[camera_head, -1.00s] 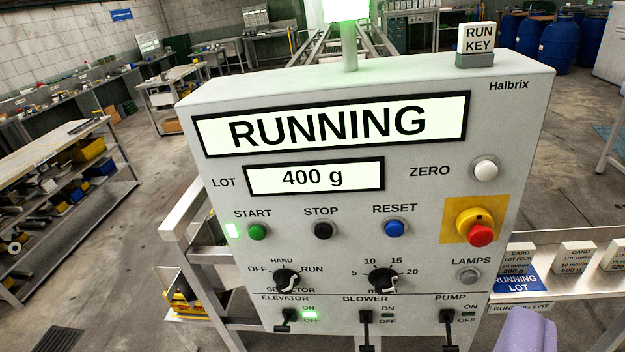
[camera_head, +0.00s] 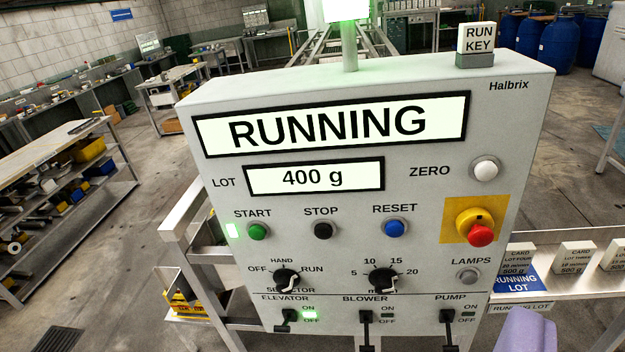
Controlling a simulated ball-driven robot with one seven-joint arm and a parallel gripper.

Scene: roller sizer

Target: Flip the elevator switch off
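The elevator switch (camera_head: 289,317) is a small dark lever at the lower left of the grey control panel (camera_head: 420,120). Its lever looks shorter than the long, downward levers beside it. The green lamp (camera_head: 309,315) to its right, between the ON and OFF labels, is lit. A lavender piece (camera_head: 526,331) at the bottom right edge appears to be part of my gripper. It is right of and apart from the elevator switch. Only this piece shows, so its opening is hidden.
The blower switch (camera_head: 366,322) and pump switch (camera_head: 448,320) stand right of the elevator switch, their lamps dark. Above are the selector knob (camera_head: 286,279) and a red emergency button (camera_head: 481,235). The display (camera_head: 330,122) reads RUNNING. A shelf with cards (camera_head: 577,257) is at right.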

